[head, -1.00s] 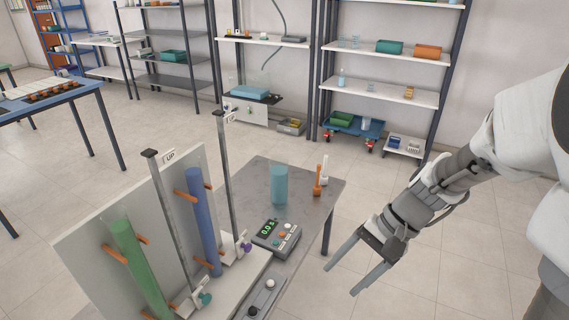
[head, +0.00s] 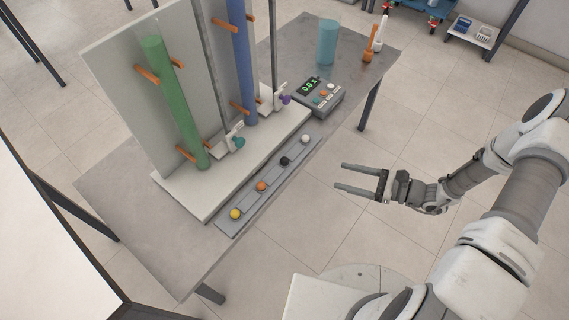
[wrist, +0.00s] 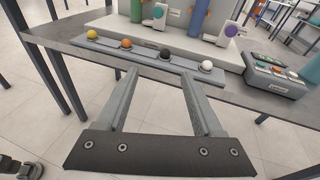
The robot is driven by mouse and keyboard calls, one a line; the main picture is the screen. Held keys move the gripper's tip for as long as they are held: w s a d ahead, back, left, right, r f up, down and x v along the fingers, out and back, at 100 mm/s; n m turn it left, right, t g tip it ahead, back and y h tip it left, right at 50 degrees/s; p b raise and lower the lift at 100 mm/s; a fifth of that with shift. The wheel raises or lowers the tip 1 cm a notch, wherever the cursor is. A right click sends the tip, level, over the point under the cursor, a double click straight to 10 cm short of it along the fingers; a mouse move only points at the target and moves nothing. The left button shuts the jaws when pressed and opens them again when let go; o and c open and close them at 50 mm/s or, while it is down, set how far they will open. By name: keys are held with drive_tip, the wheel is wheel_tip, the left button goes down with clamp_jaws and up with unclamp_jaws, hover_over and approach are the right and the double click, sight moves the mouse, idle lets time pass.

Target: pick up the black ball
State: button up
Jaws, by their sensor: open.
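The black ball (head: 284,161) sits on a grey grooved strip (head: 248,207) at the table's front edge, between the orange and the white ball. It also shows in the wrist view (wrist: 165,54), beyond and between my fingers. My gripper (head: 340,176) is open and empty. It is off the table's edge, to the right of the strip in the head view and apart from the ball. In the wrist view its two fingers (wrist: 157,72) point toward the strip.
The strip also holds a yellow ball (head: 235,213), an orange ball (head: 261,186) and a white ball (head: 305,139). Behind it stands a board (head: 135,95) with green and blue tubes and small valves. A device with a display (head: 318,95) and a teal cylinder (head: 327,42) stand farther back.

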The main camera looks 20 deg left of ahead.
wheel_tip(320, 180, down, 2)
drive_tip(key=m, duration=0.1)
drive_tip(key=b, duration=0.3)
approach(288, 162)
drive_tip(key=r+x, duration=0.1)
drive_tip(key=x, duration=0.3)
drive_tip(key=shift+t, duration=0.4)
drive_tip(key=shift+f+b+x, duration=0.2)
drive_tip(key=shift+b+x, duration=0.05)
drive_tip(key=shift+x, duration=0.6)
drive_tip(key=shift+f+b+x, duration=0.15)
drive_tip(key=shift+b+x, duration=0.05)
drive_tip(key=shift+x, duration=0.7)
drive_tip(key=shift+f+b+x, duration=0.2)
drive_tip(key=shift+b+x, duration=0.05)
drive_tip(key=shift+x, duration=0.6)
drive_tip(key=shift+s+d, duration=0.1)
drive_tip(key=shift+d, duration=0.05)
clamp_jaws()
